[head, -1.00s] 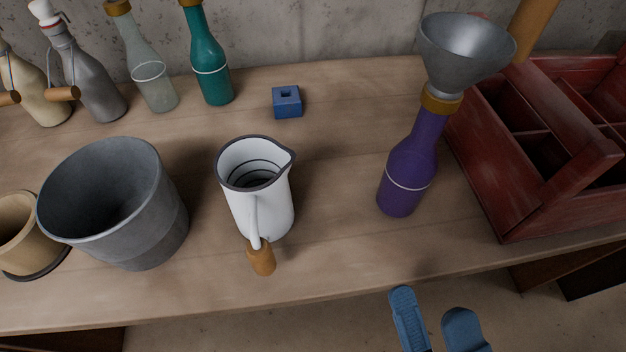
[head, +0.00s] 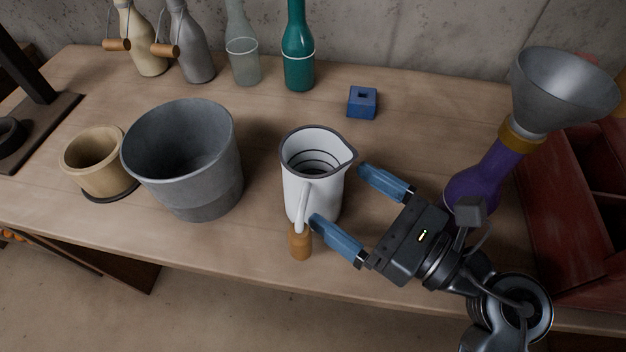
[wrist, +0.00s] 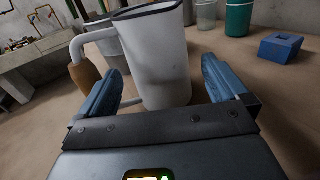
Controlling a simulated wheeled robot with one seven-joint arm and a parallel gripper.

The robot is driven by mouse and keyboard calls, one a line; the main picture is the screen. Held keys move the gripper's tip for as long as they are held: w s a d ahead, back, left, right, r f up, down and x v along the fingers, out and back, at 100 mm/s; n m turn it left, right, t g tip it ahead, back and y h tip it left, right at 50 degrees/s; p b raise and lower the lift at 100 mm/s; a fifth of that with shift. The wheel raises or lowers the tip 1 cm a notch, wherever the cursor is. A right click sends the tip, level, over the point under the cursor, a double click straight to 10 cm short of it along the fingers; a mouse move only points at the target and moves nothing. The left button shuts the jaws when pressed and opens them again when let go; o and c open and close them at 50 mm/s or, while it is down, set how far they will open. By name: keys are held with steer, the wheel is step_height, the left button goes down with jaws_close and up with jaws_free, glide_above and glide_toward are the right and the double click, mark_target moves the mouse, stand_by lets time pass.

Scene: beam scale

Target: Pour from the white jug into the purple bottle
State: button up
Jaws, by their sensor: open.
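The white jug (head: 318,187) stands upright on the bench, with a dark rim, its spout to the upper right and a cork-ended handle toward the front edge. My gripper (head: 338,194) is open at the jug's right side, its blue fingers pointing at it. In the wrist view the jug (wrist: 158,62) stands ahead of and between the open fingers (wrist: 168,88), not clasped. Its handle is on the left there. The purple bottle (head: 481,184) stands on the right with a grey funnel (head: 562,95) in its neck. My gripper partly hides the bottle.
A grey bucket (head: 190,160) and a tan pot (head: 97,165) stand left of the jug. A blue block (head: 362,103) lies behind it. Several bottles, one teal (head: 298,55), line the wall. A red crate (head: 555,235) stands at the right.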

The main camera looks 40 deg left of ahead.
mark_target(338, 194)
steer(key=a, duration=0.1)
steer(key=a+p, duration=0.1)
steer(key=a, duration=0.2)
steer(key=shift+s+a+r, duration=0.15)
steer(key=shift+s+a, duration=0.05)
steer(key=shift+s, duration=0.05)
steer(key=shift+a, duration=0.6)
steer(key=shift+c, duration=0.3)
steer(key=c, duration=1)
steer(key=shift+c, duration=0.4)
